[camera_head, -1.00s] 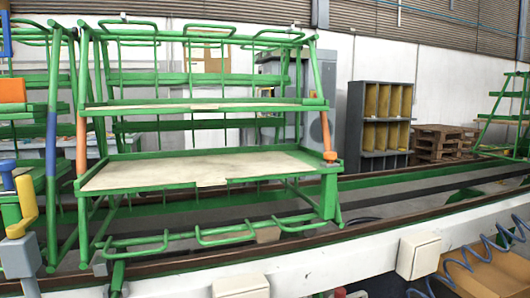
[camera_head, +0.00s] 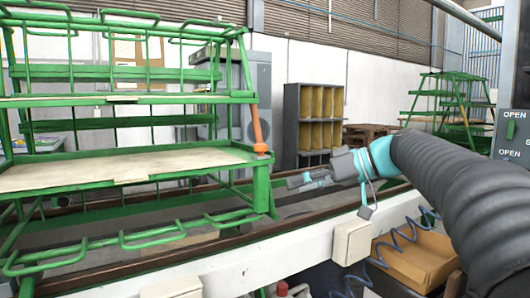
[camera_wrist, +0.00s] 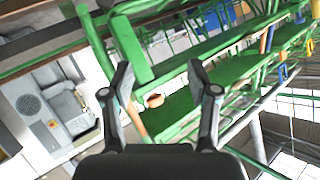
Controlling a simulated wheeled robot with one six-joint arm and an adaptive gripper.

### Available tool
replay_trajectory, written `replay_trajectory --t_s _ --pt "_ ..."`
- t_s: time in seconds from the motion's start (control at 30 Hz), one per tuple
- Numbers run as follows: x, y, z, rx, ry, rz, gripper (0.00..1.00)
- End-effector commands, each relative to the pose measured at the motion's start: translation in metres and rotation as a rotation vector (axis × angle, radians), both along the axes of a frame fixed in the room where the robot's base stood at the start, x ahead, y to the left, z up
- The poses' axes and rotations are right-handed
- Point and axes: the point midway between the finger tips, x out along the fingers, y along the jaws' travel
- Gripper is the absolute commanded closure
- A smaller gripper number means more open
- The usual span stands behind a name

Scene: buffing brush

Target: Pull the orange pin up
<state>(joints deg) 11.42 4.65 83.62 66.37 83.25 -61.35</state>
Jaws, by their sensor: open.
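The orange pin (camera_head: 261,148) shows as a small orange knob at the front right corner of the green rack (camera_head: 262,190), below an orange section of its post. In the wrist view, a round orange-brown end (camera_wrist: 154,100) shows between my fingers, beyond their tips. It looks like the pin's top, though it is small there. My gripper (camera_head: 292,181) is to the right of the pin in the head view and a little lower. It points left, with its fingers apart. In the wrist view my gripper (camera_wrist: 160,72) is open and empty.
The rack's green bars and wooden shelf (camera_head: 120,172) lie left of my gripper. A white rail with a junction box (camera_head: 352,240) runs below my arm. A grey cabinet (camera_head: 310,122) stands behind. An open cardboard box (camera_head: 420,262) is at lower right.

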Motion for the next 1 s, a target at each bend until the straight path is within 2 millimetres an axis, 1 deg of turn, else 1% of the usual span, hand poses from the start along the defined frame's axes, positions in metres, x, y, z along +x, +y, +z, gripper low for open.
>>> replay_trajectory --t_s 0.03,0.1,0.2,0.33,0.5,0.57,0.67,1.0 --pt "0.019 -0.005 0.008 0.047 -0.065 0.039 0.4" --pt "0.037 -0.012 0.023 0.108 -0.164 0.094 0.4" --pt "0.056 -0.021 0.041 0.181 -0.297 0.155 0.4" --pt "0.069 -0.032 0.056 0.243 -0.426 0.204 0.4" --pt "0.075 -0.037 0.064 0.277 -0.499 0.23 0.4" --pt "0.076 -0.033 0.065 0.281 -0.505 0.233 0.4" --pt "0.078 -0.023 0.065 0.28 -0.505 0.233 0.4" --pt "0.089 0.038 0.066 0.279 -0.502 0.233 0.4"
